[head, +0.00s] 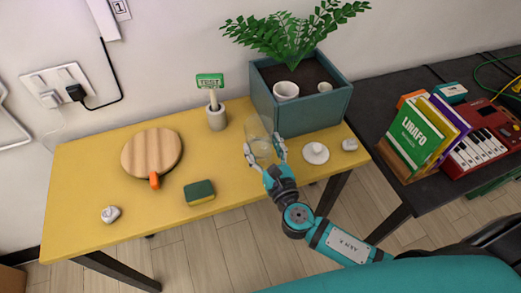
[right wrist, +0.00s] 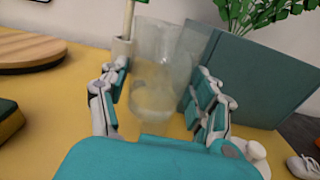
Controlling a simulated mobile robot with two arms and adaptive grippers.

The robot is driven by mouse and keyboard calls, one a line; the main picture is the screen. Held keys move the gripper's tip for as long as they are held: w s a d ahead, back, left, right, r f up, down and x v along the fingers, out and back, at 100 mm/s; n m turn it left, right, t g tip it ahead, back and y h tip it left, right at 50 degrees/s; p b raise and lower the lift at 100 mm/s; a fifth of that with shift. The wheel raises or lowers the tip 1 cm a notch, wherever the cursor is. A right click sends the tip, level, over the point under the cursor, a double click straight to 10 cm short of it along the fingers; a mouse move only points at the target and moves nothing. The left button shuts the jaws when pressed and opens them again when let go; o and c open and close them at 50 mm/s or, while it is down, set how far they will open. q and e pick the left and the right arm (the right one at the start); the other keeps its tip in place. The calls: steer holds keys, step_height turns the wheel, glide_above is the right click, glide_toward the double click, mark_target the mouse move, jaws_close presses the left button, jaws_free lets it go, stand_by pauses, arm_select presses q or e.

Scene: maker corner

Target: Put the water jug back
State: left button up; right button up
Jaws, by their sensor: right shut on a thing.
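The water jug (head: 257,129) is a clear, see-through vessel over the yellow table (head: 235,172), in front of the teal planter. In the right wrist view the jug (right wrist: 160,60) is upright between my right gripper's fingers, with what looks like a little clear water low in it. My right gripper (head: 265,149) is shut on the jug, one finger on each side. Whether the jug's base touches the table is hard to tell. My left gripper is not in view.
The teal planter (head: 315,103) with a fern stands close behind the jug. A small pot with a green sign (head: 217,117) is to its left. A white knobbed piece (head: 316,153), a sponge (head: 199,192) and a round wooden board (head: 151,150) lie on the table. The front left is mostly clear.

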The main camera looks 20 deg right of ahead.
mark_target(262, 157)
steer(key=shift+w+a, duration=0.2)
steer(key=shift+w, duration=0.2)
steer(key=shift+w+f, duration=0.1)
steer(key=shift+f, duration=0.1)
steer(key=shift+f+b, duration=0.45)
steer(key=shift+f, duration=1.1)
steer(key=shift+f, duration=0.2)
steer(key=o, duration=1.6)
